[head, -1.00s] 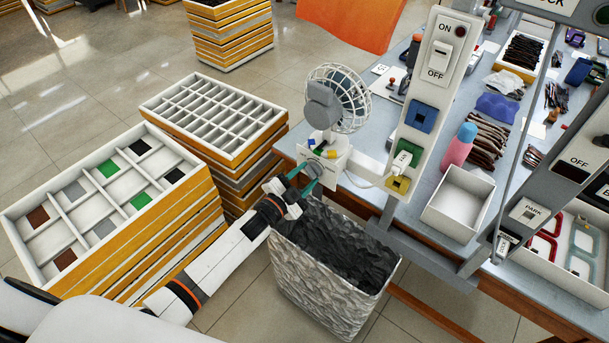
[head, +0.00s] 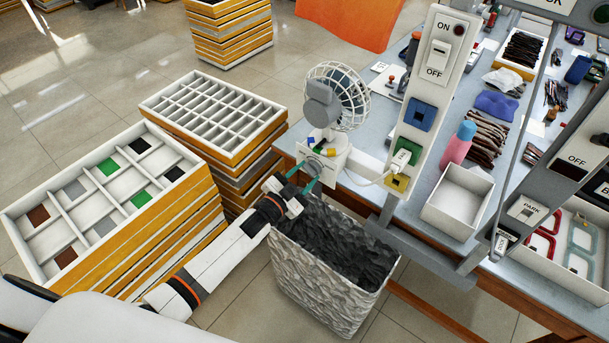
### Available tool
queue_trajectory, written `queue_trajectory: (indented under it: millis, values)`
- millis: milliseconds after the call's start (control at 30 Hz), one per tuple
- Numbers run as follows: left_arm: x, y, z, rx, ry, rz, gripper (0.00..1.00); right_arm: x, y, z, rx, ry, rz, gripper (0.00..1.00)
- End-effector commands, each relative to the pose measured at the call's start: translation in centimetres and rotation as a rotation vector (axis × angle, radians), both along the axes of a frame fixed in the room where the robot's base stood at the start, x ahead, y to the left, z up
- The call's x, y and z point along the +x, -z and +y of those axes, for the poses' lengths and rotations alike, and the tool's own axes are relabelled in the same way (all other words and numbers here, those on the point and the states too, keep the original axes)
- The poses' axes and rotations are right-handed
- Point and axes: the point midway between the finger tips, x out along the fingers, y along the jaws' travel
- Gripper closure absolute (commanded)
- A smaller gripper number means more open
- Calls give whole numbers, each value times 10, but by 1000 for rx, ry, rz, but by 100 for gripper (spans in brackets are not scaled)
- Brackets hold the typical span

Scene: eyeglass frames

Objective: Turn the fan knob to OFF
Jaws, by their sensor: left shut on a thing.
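The fan (head: 334,96) stands on a white base box (head: 333,158) at the left corner of the workbench. The round grey fan knob (head: 312,165) is on the front of that box, partly hidden by my gripper. My left gripper (head: 311,177) reaches up to the box from the lower left, its green-tipped fingers shut around the knob. The knob's pointer and its markings are too small or covered to read. My right gripper is not in view.
A grey bin with a dark liner (head: 335,250) stands just below my left gripper. A white post with an ON/OFF switch (head: 438,60) rises right of the fan. Stacked compartment trays (head: 215,108) stand left. A white cable runs from the box to the post.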

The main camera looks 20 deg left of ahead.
Motion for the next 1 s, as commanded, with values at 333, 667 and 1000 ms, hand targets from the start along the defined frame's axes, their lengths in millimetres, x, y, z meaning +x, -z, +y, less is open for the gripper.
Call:
queue_trajectory:
  millis: [333, 667, 1000]
  values:
    - [2, -4, 2, 0, -2, -7, 40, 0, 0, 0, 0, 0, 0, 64]
    - [-31, 0, 13, 1, -1, -2, 40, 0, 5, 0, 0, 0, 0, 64]
    - [-94, 0, 38, -1, -3, -5, 40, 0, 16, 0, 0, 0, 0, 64]
